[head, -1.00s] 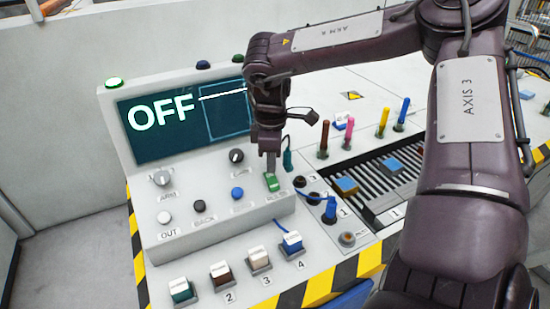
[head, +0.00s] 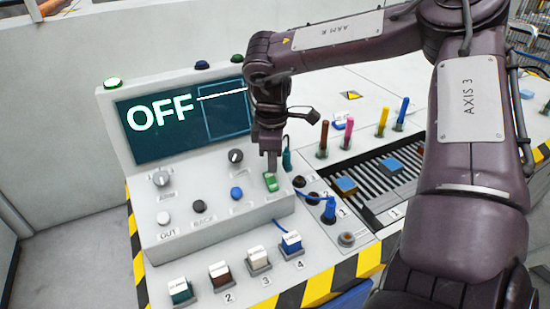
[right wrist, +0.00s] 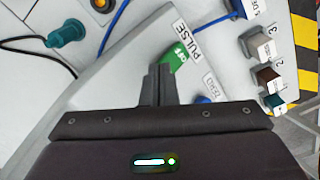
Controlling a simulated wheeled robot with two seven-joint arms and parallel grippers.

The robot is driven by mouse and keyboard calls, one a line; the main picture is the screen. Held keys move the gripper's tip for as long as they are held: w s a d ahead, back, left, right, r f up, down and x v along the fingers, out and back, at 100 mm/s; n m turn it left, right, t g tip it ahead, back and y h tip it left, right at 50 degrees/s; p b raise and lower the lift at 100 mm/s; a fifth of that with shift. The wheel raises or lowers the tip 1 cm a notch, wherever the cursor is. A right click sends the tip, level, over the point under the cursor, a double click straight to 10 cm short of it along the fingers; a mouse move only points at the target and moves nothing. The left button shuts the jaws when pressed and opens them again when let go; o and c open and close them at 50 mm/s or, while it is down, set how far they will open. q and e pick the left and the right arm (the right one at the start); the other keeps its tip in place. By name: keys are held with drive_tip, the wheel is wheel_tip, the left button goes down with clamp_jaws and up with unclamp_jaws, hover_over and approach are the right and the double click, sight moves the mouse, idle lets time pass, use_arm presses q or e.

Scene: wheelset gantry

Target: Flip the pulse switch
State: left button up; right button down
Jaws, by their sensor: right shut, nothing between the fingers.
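The pulse switch (head: 270,182) is a small green rocker on the sloped control box, at the right end of its row of controls. In the right wrist view the green switch (right wrist: 178,57) shows beside a PULSE label (right wrist: 201,41). My right gripper (head: 271,168) is shut and empty, pointing down with its tips at the switch. In the right wrist view the closed fingers (right wrist: 159,76) end at the switch's near edge; I cannot tell whether they touch it. The screen (head: 185,115) reads OFF. My left gripper is not in view.
Knobs and buttons, including a blue button (head: 237,194), share the box. Several numbered blocks (head: 220,274) stand in front. A blue plug (head: 329,208) with a cable and a dark green plug (head: 287,160) are close right of the gripper. A slotted rack (head: 385,177) lies further right.

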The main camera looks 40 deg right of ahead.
drive_tip(key=shift+w+a+r+p, duration=0.25)
drive_tip(key=shift+r+p, duration=0.15)
drive_tip(key=shift+r, duration=0.15)
drive_tip(key=shift+w+a+r+p, duration=0.2)
drive_tip(key=shift+r+p, duration=0.15)
drive_tip(key=shift+r, duration=0.2)
wheel_tip(320, 180, up, 2)
drive_tip(key=shift+s+d+r+p, duration=0.1)
drive_tip(key=shift+r+p, duration=0.05)
drive_tip(key=shift+p, duration=0.65)
drive_tip(key=shift+r+p, duration=0.35)
drive_tip(key=shift+r, duration=0.25)
drive_tip(key=shift+f, duration=0.1)
